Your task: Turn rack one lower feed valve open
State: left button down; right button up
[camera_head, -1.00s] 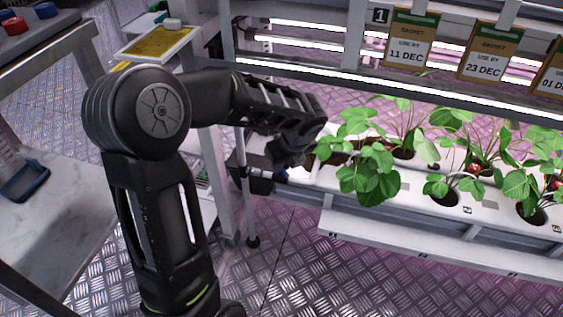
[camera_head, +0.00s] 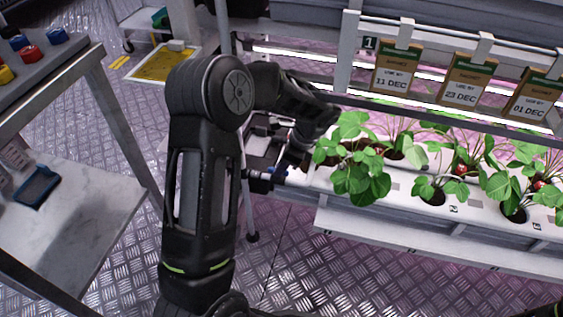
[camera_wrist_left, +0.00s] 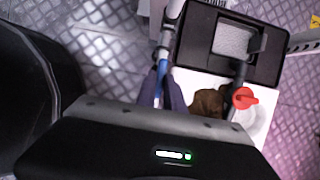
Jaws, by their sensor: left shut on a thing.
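My left gripper (camera_head: 294,156) is at the left end of rack one, beside the white trough, with its arm blocking much of the view. In the left wrist view its fingers (camera_wrist_left: 168,94) are shut on a narrow blue valve handle (camera_wrist_left: 160,82) by a grey pipe. In the head view a small blue part (camera_head: 279,171) shows just below the gripper. A red valve handle (camera_wrist_left: 243,98) sits on another pipe to the right, apart from the fingers. The handle's exact angle is hard to tell. My right gripper is not in view.
Strawberry plants (camera_head: 362,178) fill the white trough (camera_head: 400,205) right of the gripper. A black box (camera_wrist_left: 205,48) is close to the pipes in the wrist view. Several date cards (camera_head: 398,66) hang above.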

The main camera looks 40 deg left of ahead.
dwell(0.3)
pick_arm(q)
jog(key=c, duration=1.4)
grip_release()
jog(key=shift+c, duration=0.2)
